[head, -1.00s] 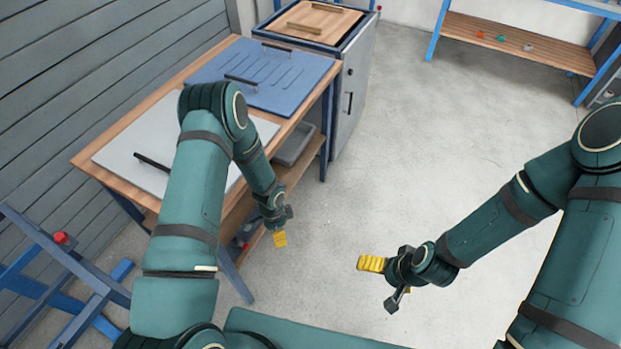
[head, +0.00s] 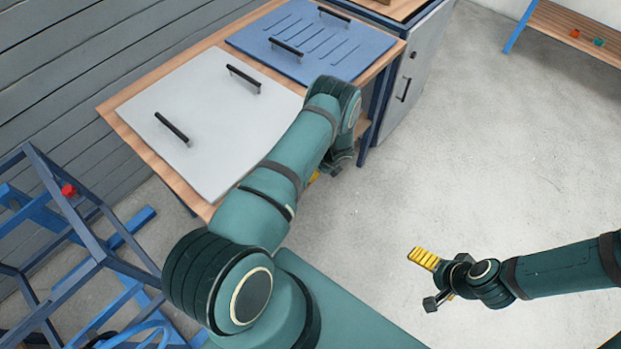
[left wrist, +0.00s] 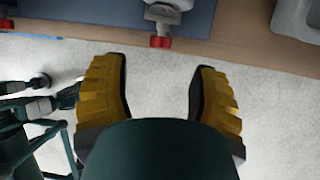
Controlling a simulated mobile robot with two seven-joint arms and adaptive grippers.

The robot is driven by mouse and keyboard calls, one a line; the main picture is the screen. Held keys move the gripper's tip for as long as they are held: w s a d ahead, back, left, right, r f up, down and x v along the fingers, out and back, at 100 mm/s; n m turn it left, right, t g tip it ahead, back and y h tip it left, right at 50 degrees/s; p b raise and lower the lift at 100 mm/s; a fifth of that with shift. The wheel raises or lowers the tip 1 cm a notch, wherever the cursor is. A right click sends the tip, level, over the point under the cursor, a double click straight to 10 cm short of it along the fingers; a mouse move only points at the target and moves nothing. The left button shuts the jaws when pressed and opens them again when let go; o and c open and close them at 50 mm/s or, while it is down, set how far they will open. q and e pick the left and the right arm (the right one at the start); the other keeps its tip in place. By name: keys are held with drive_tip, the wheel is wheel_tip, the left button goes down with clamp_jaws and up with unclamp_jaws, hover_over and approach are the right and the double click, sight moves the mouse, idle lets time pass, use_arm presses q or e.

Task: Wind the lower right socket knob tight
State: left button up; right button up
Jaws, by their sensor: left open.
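A red knob (left wrist: 160,41) sits on a pale grey fitting (left wrist: 168,12) near the wooden edge at the top of the left wrist view. I cannot tell whether it is the lower right socket knob. My left gripper (left wrist: 157,95) is open and empty, its yellow fingers wide apart, with the red knob ahead of the gap and not touched. In the head view my left arm mostly hides this gripper; a bit of yellow finger (head: 313,177) shows beside the table. My right gripper (head: 432,272) is over the floor, and its finger gap is unclear.
The wooden table (head: 150,158) carries a pale panel (head: 205,120) and a blue panel (head: 310,45) with dark handles. A grey cabinet (head: 418,75) stands beyond. A blue frame (head: 85,225) with a red piece (head: 68,190) is at left.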

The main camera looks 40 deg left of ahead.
use_arm(q)
drive_tip(key=b+x, duration=0.2)
drive_tip(key=x, duration=0.6)
drive_tip(key=shift+f, duration=0.1)
clamp_jaws()
